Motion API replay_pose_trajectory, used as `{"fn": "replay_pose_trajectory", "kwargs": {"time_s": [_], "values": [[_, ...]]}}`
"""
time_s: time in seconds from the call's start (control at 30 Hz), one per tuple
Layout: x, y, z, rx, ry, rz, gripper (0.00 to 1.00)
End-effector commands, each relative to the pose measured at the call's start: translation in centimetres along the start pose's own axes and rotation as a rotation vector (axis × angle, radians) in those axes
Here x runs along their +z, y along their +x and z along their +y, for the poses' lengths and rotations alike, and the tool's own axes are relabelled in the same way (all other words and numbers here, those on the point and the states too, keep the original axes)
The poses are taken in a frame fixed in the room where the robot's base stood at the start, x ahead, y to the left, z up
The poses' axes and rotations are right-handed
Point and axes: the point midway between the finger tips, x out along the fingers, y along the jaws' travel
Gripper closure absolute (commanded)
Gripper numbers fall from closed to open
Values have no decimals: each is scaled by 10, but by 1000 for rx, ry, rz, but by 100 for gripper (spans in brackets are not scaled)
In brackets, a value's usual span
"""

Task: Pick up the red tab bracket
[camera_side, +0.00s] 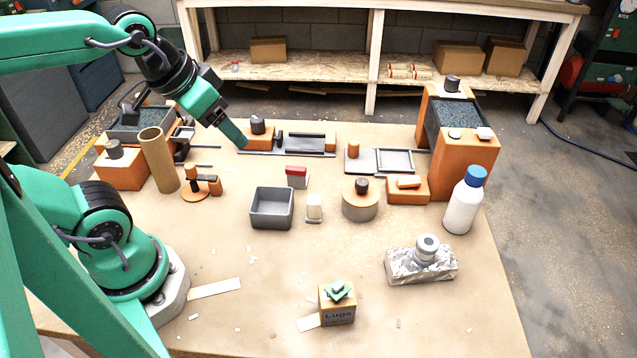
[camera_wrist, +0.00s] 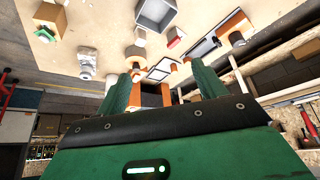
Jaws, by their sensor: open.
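The red tab bracket (camera_side: 297,172) sits on the table near the middle, behind the grey open bin. Its top is red and its lower part is pale grey. In the wrist view a small red piece (camera_wrist: 175,41) shows beyond the fingers, near the grey bin. My gripper (camera_side: 237,137) is in the air to the left of and behind the bracket, apart from it. In the wrist view its two green fingers (camera_wrist: 162,82) are spread with nothing held between them.
The grey bin (camera_side: 271,222) is in front of the bracket, and a small white-topped block (camera_side: 314,209) stands nearby. A round orange-and-grey piece (camera_side: 360,205) is to the right. A tall cardboard tube (camera_side: 158,160) stands left.

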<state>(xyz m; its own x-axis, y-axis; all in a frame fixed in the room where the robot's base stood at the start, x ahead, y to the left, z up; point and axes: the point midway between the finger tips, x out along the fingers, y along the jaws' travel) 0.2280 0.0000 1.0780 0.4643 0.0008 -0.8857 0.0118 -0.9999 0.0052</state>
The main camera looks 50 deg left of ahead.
Motion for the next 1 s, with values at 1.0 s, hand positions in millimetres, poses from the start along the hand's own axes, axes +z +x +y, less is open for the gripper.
{"fn": "replay_pose_trajectory", "kwargs": {"time_s": [1.0], "values": [[-77,127,-23,-83,-426,-310,30]]}}
